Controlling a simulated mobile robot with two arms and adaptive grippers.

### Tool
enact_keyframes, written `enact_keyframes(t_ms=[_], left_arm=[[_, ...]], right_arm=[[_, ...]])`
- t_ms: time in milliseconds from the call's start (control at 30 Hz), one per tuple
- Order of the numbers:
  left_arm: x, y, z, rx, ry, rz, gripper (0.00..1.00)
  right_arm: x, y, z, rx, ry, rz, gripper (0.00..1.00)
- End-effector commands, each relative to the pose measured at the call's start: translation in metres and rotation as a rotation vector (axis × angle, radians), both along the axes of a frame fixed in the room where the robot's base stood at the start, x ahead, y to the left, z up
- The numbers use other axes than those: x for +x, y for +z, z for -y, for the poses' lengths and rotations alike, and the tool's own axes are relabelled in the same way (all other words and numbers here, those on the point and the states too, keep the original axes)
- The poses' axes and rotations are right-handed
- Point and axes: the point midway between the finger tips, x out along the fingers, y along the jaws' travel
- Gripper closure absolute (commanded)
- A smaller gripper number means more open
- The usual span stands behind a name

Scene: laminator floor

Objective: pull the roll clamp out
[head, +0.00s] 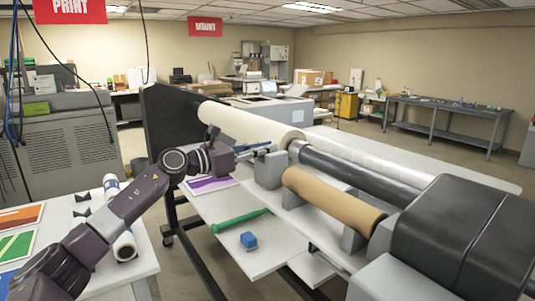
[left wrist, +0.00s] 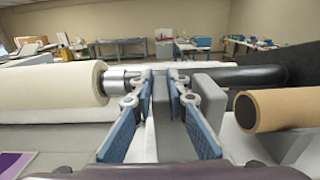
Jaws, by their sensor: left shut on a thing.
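The roll clamp (left wrist: 160,110) shows in the left wrist view as a light grey upright piece between the blue finger pads of my left gripper (left wrist: 160,120). The gripper is shut on it. In the head view my left gripper (head: 262,149) reaches in from the left to the laminator's near side, close to the end of the cream roll (head: 250,124). The clamp is hard to tell apart there from the grey supports. The cream roll sits on a metal shaft (left wrist: 122,80), left of the fingers in the wrist view. My right gripper is not in view.
A brown roll (head: 332,198) lies nearer than the dark roller (head: 355,172). A grey support block (head: 270,168) stands close to the gripper. A white table (head: 140,258) is at left.

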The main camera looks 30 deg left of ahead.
Motion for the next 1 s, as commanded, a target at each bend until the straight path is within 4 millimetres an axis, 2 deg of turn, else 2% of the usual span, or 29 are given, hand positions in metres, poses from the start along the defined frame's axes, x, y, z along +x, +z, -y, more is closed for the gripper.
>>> enact_keyframes(t_ms=[33, 133, 233, 267, 333, 1000], left_arm=[[0.002, 0.000, -0.011, 0.000, 0.026, 0.003, 1.00], [0.002, 0.001, -0.013, 0.000, 0.029, 0.003, 1.00], [0.002, 0.001, -0.013, 0.000, 0.029, 0.005, 1.00], [0.002, 0.002, -0.013, 0.000, 0.029, 0.005, 0.84], [0.002, 0.002, -0.012, 0.000, 0.028, 0.005, 0.78], [-0.003, -0.002, -0.011, 0.001, 0.021, -0.002, 0.78]], right_arm=[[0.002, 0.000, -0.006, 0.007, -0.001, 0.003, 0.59], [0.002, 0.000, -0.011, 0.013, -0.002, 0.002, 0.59], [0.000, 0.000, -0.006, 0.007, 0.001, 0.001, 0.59], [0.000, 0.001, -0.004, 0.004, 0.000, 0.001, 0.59], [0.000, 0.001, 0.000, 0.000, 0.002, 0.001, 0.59], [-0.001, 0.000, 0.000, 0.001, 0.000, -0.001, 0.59]])
